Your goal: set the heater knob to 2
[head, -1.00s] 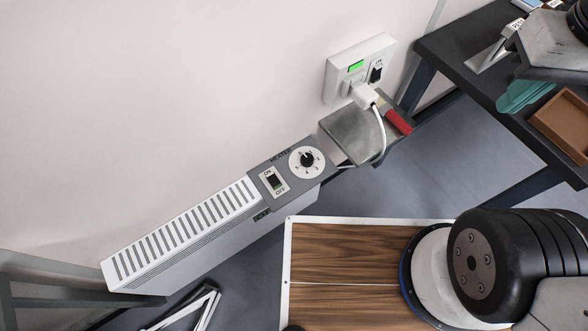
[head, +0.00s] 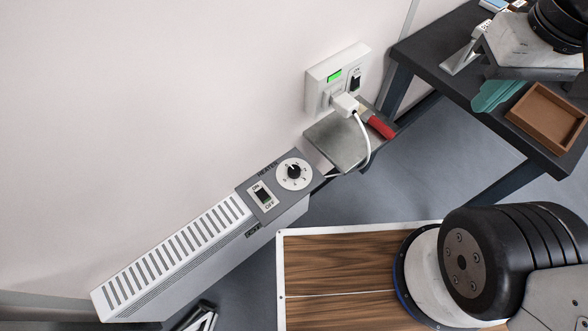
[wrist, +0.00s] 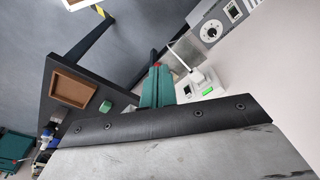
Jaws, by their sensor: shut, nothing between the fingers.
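The heater (head: 175,255) is a long white unit low along the wall. Its grey control panel carries a round white knob dial (head: 294,175) with a dark centre, and the knob's setting is too small to read. The dial also shows at the top right of the wrist view (wrist: 211,31). Beside it is an ON/OFF rocker switch (head: 263,195). My gripper (wrist: 158,72) shows two dark green fingers, shut and empty. It is away from the knob, which is untouched.
A white wall socket (head: 338,78) with a green light holds a plug and cord above a grey shelf (head: 338,140) with a red-handled tool (head: 380,125). A dark table at right bears a brown tray (head: 548,117). A wood-topped surface (head: 340,262) is at front.

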